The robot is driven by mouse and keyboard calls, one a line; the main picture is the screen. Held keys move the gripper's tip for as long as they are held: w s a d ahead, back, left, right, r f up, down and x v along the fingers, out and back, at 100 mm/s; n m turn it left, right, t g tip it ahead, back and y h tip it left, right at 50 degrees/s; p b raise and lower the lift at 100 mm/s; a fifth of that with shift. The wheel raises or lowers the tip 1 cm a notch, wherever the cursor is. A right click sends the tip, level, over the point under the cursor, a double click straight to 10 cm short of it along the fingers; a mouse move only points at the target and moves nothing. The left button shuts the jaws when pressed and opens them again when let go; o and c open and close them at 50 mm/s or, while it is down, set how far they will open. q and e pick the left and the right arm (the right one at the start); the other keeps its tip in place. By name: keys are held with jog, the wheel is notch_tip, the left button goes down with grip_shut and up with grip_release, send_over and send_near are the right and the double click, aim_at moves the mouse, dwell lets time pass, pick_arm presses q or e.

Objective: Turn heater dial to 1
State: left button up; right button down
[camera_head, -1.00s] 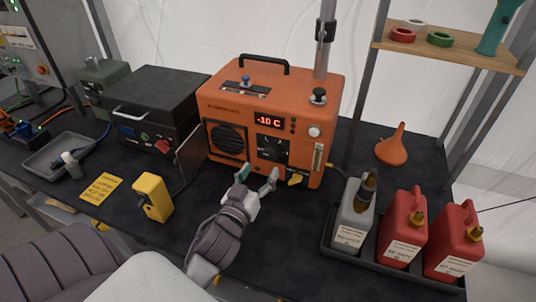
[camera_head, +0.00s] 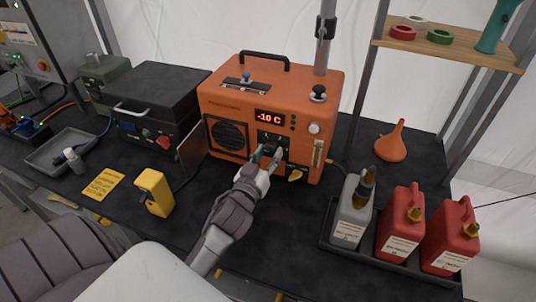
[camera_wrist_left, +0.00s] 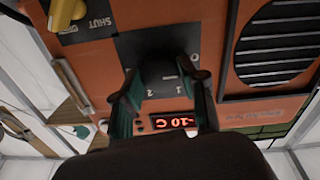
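The orange heater (camera_head: 225,100) stands on the dark table, with "-10 C" lit in red on its display (camera_head: 270,117). My left gripper (camera_head: 268,154) is at the black dial panel below the display and hides most of the dial. In the left wrist view the dark dial (camera_wrist_left: 158,68) lies between the two green-tipped fingers of my left gripper (camera_wrist_left: 160,80). The marks 0, 1 and 2 show beside it, upside down. The fingers are around the dial; I cannot tell whether they press on it. The dial's pointer is not clear. My right gripper is not in view.
A yellow lever (camera_head: 295,175) sits low on the heater's front, right of my gripper. A yellow device (camera_head: 154,192) and a black case (camera_head: 155,105) are on the left. Red cans (camera_head: 399,228) and a grey can (camera_head: 352,215) stand in a tray on the right.

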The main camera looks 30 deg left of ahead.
pick_arm(q)
jog(key=shift+c, duration=1.1)
jog(key=shift+m, duration=0.3)
jog(key=shift+r+m+p, duration=0.15)
jog(key=shift+m+p, duration=0.45)
jog(key=shift+m, duration=0.3)
jog(key=m+p, duration=0.1)
jog(key=m, duration=0.1)
jog(key=shift+m, duration=0.3)
jog(key=m+p, duration=0.1)
jog(key=m, duration=0.2)
jog(key=shift+m, duration=0.3)
jog(key=shift+m+p, duration=0.35)
jog(key=shift+m, duration=1.15)
